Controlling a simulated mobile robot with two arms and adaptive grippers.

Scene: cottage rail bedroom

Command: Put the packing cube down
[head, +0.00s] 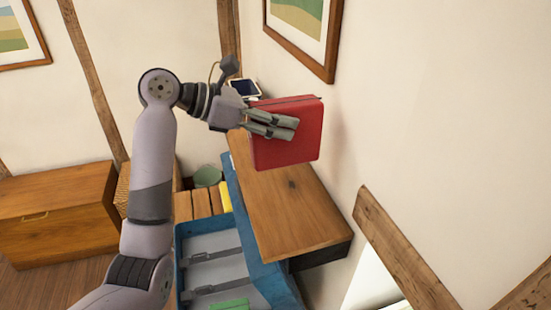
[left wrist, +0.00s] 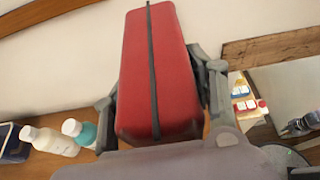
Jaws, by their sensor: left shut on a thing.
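The packing cube (head: 287,148) is a red soft box with a dark zip line. My left gripper (head: 284,126) is shut on it, with its fingers across the cube's side in the head view. The cube is held upright and slightly tilted, in front of the wall and over the wooden top (head: 293,215); I cannot tell whether its lower edge touches the top. In the left wrist view the cube (left wrist: 155,70) stands between the two fingers.
An open blue suitcase (head: 190,246) with grey straps lies beside the wooden top. A tablet-like device (head: 244,88) is behind the cube. The wooden top's near part is clear. A wooden chest (head: 58,215) stands at left.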

